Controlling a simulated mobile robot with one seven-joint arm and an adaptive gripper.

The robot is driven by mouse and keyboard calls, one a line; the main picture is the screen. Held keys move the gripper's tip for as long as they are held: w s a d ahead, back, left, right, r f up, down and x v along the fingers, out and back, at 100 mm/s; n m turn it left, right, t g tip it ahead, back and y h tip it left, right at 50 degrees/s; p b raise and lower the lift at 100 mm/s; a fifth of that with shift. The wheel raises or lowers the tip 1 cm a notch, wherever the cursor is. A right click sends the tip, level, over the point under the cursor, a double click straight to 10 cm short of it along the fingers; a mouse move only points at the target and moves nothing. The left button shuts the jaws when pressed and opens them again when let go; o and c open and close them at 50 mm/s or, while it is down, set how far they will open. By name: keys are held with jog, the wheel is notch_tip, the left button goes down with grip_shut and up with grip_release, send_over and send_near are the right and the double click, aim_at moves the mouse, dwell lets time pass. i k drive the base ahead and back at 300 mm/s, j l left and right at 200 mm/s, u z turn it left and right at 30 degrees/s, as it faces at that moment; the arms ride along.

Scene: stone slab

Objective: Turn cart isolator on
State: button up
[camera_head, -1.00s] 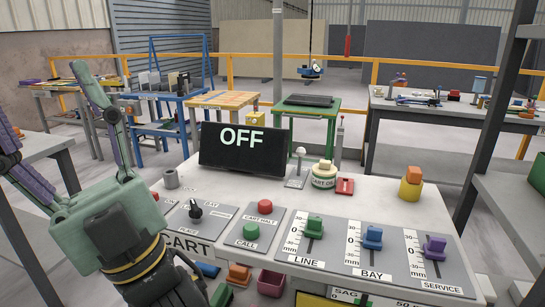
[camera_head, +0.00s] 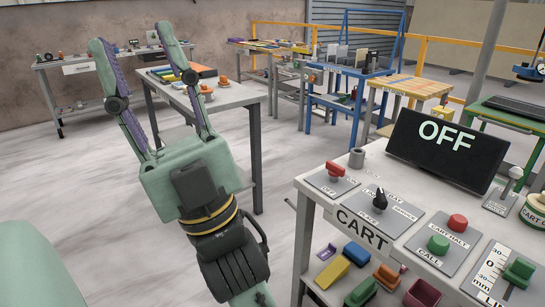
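A red handle (camera_head: 335,170) sits on a small grey plate at the left end of the cart panel; its lettering is too small to read surely. I take it to be the isolator. A dark display (camera_head: 447,150) behind the panel reads OFF. My gripper (camera_head: 132,36) is open and empty, its two fingers apart and pointing up. It is left of the panel, clear of the red handle.
Right of the red handle are a black selector knob (camera_head: 379,201), a red CART HALT button (camera_head: 457,223), a green CALL button (camera_head: 438,244) and a green slider (camera_head: 519,272). Coloured bins sit below the panel. Open floor lies left.

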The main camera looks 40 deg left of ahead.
aim_at(335, 170)
jog(key=u, duration=0.8)
jog(key=i+l, duration=0.15)
jog(key=l, duration=0.15)
jog(key=i+l, duration=0.1)
jog(key=l, duration=0.2)
jog(key=i+l, duration=0.15)
jog(key=l, duration=0.15)
jog(key=i+l+u, duration=0.1)
jog(key=l, duration=0.2)
